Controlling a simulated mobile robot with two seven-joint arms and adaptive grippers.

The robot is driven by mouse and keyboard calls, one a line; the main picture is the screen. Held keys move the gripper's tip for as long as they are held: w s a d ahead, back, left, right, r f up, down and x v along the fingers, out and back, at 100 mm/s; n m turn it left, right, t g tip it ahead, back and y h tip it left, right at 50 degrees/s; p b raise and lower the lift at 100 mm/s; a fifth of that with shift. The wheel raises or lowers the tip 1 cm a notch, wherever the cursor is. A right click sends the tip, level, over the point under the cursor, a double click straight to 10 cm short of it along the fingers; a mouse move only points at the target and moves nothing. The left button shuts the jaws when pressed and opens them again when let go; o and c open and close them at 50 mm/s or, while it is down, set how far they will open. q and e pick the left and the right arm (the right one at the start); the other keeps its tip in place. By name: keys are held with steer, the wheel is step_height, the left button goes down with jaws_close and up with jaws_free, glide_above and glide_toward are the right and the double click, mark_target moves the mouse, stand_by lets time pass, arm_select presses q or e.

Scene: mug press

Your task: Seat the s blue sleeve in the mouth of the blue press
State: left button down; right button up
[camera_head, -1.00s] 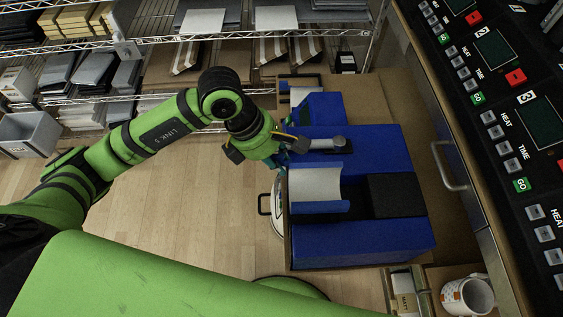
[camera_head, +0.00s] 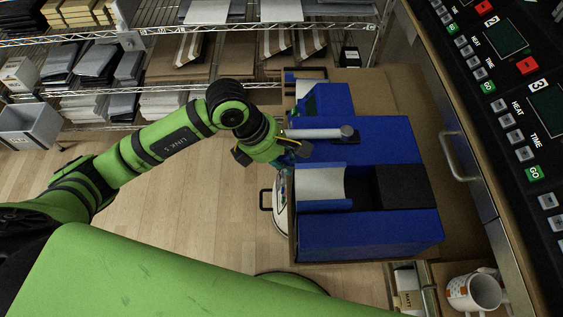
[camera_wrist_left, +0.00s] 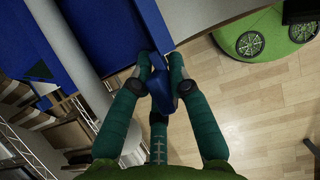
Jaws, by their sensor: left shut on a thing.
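The blue press (camera_head: 370,234) stands on the counter in the head view, with a dark channel running into its black block. The blue sleeve (camera_head: 320,186), curved and pale inside, lies at the left end of that channel, with a dark gap between it and the black block. I cannot tell how deeply it is seated. My left gripper (camera_head: 288,159) is at the sleeve's upper left corner. The left wrist view shows its teal fingers shut on the sleeve's blue tab (camera_wrist_left: 163,92). The fingers hide part of the tab. My right gripper is not in view.
A grey lever bar (camera_head: 318,133) lies just beyond the sleeve, close to my left gripper. A smaller blue press (camera_head: 328,99) stands behind. A patterned mug (camera_head: 473,293) is at the lower right. Control panels (camera_head: 503,37) and wire shelves (camera_head: 200,33) border the scene. Open floor lies left.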

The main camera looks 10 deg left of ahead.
arm_select(q)
steer(key=shift+s+a+f+g+y+p, duration=0.15)
steer(key=shift+f+g+y+p, duration=0.15)
steer(key=shift+f+p, duration=0.4)
steer(key=shift+w+r+p, duration=0.2)
steer(key=shift+r+p, duration=0.4)
steer(key=shift+r, duration=0.55)
steer(key=shift+r+p, duration=0.35)
steer(key=shift+r, duration=0.25)
steer(key=shift+r+p, duration=0.3)
steer(key=shift+r, duration=0.2)
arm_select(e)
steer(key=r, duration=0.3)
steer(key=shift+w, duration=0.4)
